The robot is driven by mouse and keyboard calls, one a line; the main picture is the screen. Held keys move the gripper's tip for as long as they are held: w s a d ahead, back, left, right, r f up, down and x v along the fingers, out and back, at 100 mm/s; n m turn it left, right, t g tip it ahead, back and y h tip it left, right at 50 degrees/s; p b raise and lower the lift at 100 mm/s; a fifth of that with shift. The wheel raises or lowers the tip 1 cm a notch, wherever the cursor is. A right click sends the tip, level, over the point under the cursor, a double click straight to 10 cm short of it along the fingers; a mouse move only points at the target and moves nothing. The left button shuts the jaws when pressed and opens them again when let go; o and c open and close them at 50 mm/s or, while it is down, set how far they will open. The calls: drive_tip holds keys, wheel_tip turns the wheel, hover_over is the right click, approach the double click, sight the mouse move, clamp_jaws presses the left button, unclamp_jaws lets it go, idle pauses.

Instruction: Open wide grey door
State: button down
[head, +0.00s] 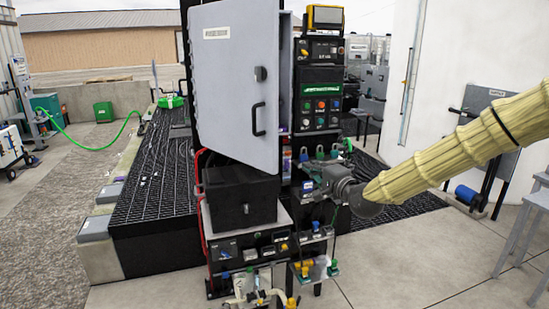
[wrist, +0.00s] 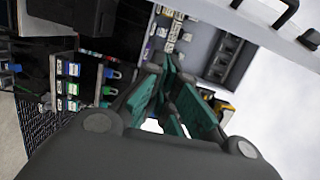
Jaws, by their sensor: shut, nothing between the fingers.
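The wide grey door (head: 235,80) stands partly open on the tall cabinet in the head view, its right edge swung out towards me. It carries a black handle (head: 258,119) and a dark latch (head: 260,74) near that edge. In the wrist view the door (wrist: 245,20) crosses the top right, with the handle (wrist: 285,14) in the corner. My gripper (head: 307,188) is below and right of the door, apart from the handle. In the wrist view my gripper (wrist: 165,85) has its teal-padded fingers together and empty. The cabinet interior (wrist: 225,55) shows beyond the fingers.
A black control panel (head: 320,90) with buttons stands right of the door. Coloured padlocks (head: 320,154) hang below it, close to my gripper. A black box (head: 240,195) sits under the door. Paved floor (head: 420,255) at the right front is clear.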

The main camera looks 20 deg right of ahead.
drive_tip(key=w+a+p, duration=0.5)
drive_tip(key=w+p, duration=0.2)
drive_tip(key=shift+w, duration=0.25)
idle(0.8)
drive_tip(key=shift+a+f, duration=0.1)
